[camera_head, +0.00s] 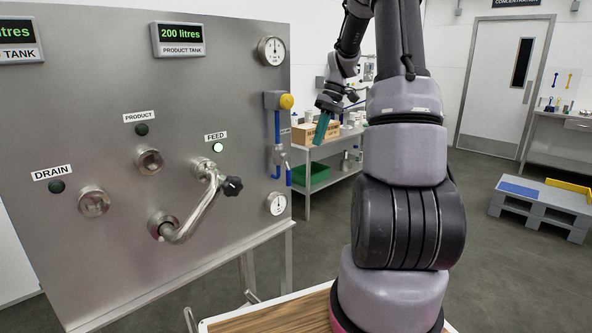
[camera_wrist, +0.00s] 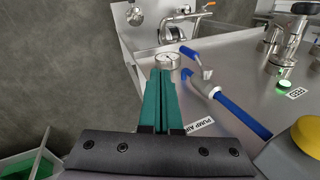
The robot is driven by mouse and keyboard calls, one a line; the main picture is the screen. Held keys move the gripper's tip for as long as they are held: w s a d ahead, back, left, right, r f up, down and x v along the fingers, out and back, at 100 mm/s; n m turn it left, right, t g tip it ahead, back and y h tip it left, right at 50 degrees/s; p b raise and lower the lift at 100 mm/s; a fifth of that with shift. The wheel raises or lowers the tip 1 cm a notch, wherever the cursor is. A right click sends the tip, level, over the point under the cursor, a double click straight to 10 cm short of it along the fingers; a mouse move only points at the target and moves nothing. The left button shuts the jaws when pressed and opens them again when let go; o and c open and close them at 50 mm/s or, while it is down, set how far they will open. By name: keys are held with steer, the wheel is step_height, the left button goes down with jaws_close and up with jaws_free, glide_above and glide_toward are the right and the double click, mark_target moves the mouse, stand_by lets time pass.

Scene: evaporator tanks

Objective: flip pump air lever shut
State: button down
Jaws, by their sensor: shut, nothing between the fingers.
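The pump air lever is a blue handle (camera_wrist: 189,53) on a pale metal valve (camera_wrist: 204,78), beside the "PUMP AIR" label (camera_wrist: 197,127) in the wrist view. In the head view the lever (camera_head: 289,175) hangs downward, roughly in line with the blue pipe (camera_head: 277,130) on the panel's right edge. My gripper has teal fingers that are together and empty (camera_wrist: 162,76). In the wrist view they appear left of the lever, apart from it as far as I can tell. In the head view my gripper (camera_head: 321,129) is right of the panel, above the lever's height.
A yellow knob (camera_head: 287,101) tops the blue pipe. Gauges sit above and below (camera_head: 275,204). A bent feed pipe (camera_head: 200,210) sticks out of the steel panel (camera_head: 100,100). A shelf with a green bin (camera_head: 313,176) stands behind.

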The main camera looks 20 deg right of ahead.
mark_target(288, 170)
steer(key=s+a+f, duration=0.1)
steer(key=a+f, duration=0.6)
steer(key=f, duration=0.2)
steer(key=shift+s+a+f, duration=0.15)
steer(key=shift+s+a, duration=0.15)
